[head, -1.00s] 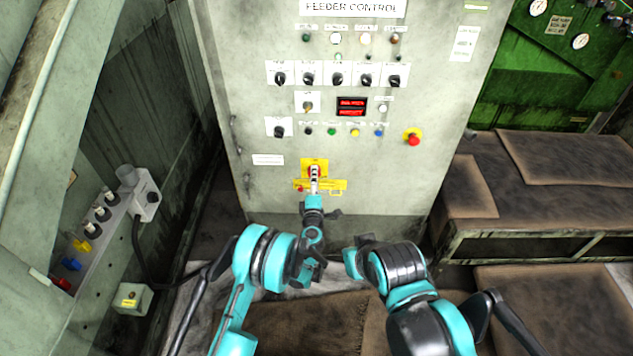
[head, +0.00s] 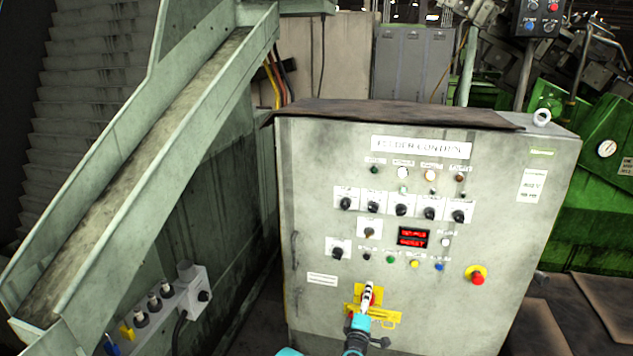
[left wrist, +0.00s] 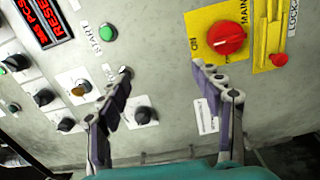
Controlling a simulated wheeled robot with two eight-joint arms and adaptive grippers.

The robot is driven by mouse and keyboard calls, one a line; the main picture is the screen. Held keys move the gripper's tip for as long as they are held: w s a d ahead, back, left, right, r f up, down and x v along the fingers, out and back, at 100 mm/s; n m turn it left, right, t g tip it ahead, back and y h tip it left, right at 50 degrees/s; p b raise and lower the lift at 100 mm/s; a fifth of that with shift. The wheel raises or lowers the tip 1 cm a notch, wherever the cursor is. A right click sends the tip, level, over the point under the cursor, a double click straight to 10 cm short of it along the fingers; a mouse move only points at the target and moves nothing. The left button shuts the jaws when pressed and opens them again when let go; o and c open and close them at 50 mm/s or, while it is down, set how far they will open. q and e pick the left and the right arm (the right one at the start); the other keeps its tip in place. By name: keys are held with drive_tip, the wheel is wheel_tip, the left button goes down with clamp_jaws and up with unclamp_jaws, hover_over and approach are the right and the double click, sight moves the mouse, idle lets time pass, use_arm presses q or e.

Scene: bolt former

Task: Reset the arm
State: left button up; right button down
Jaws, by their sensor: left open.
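The grey feeder control cabinet (head: 320,240) stands in front of me. My left gripper (head: 367,295) is at the yellow main switch plate (head: 384,319) low on its face and partly covers it. In the left wrist view, my left gripper (left wrist: 161,70) is open with nothing between its fingers. The red main knob (left wrist: 228,37) on its yellow plate (left wrist: 203,48) is beside and beyond the right finger. Whether the finger touches the plate I cannot tell. My right gripper is out of view.
Rows of black selector knobs (head: 401,209), a red display (head: 412,237) and a red emergency stop (head: 477,278) are on the panel. A sloped metal chute (head: 150,165) and a socket box (head: 195,283) are at left. Green machinery (head: 600,215) is at right.

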use_arm(q)
drive_tip(key=s+a+r+m+g+h, duration=0.1)
drive_tip(key=a+r+m, duration=0.2)
drive_tip(key=r, duration=0.5)
drive_tip(key=s+a+r+m+g+h, duration=0.1)
drive_tip(key=s+a+r+m, duration=0.15)
drive_tip(key=r, duration=0.65)
drive_tip(key=s+a+r+m+g, duration=0.2)
drive_tip(key=s+a+r+m, duration=0.3)
drive_tip(key=s+a, duration=0.2)
drive_tip(key=s+a+f+m+g+y, duration=0.1)
drive_tip(key=s+a+f+g+y, duration=0.2)
drive_tip(key=s+a, duration=0.9)
drive_tip(key=s+a+f+m+g+y, duration=0.2)
drive_tip(key=s+a+f, duration=0.5)
drive_tip(key=s+a, duration=0.5)
drive_tip(key=s+g+y, duration=0.1)
drive_tip(key=s+y, duration=0.1)
drive_tip(key=s, duration=0.4)
drive_tip(key=shift+y, duration=0.3)
